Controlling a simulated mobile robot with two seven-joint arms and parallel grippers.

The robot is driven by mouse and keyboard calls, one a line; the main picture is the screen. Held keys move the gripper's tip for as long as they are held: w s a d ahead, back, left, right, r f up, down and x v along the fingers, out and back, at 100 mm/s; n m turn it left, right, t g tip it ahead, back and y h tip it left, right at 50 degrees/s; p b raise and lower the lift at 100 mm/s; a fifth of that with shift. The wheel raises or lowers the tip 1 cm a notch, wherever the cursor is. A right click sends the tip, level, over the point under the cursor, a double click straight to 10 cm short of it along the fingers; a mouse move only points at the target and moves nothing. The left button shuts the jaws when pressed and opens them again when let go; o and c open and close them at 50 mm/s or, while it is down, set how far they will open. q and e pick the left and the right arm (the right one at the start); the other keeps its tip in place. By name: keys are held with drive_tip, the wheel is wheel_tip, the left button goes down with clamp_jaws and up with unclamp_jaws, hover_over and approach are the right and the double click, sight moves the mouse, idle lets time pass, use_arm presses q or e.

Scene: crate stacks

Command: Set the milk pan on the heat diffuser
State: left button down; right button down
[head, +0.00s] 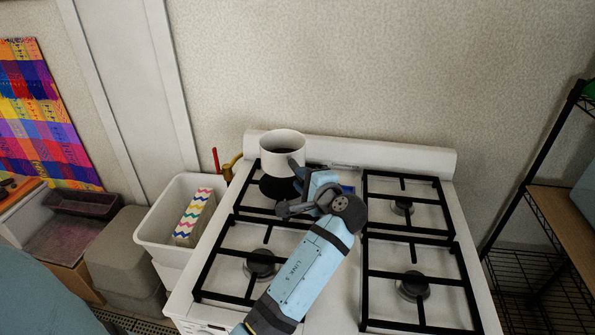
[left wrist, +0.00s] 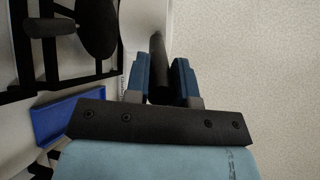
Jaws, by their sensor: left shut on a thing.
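Part of the pan's white wall (left wrist: 146,14) shows there too. The heat diffuser (head: 278,188) looks like a dark round plate on the back left burner. The pan appears held above and behind it, apart from it; the exact height is hard to tell. My right gripper is not in view.
The white stove (head: 350,150) has black grates, and its other burners are bare. A blue flat object (left wrist: 75,115) lies beside the grate. A white bin (head: 155,228) with a zigzag-patterned box (head: 193,217) stands left. A black wire rack (head: 530,180) stands right. The wall is close behind.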

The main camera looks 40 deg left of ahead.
use_arm(q)
drive_tip(key=shift+s+d+f+b, duration=0.1)
drive_tip(key=shift+f+b, duration=0.8)
drive_tip(key=shift+b, duration=0.05)
wheel_tip(320, 180, down, 4)
drive_tip(key=b, duration=0.2)
drive_tip(key=shift+r+b, duration=0.1)
drive_tip(key=shift+b, duration=0.2)
drive_tip(key=shift+p, duration=0.3)
drive_tip(key=shift+f+p, duration=0.5)
drive_tip(key=shift+p, duration=0.1)
idle(1.0)
drive_tip(key=c, duration=0.9)
unclamp_jaws()
drive_tip(key=shift+s, duration=0.1)
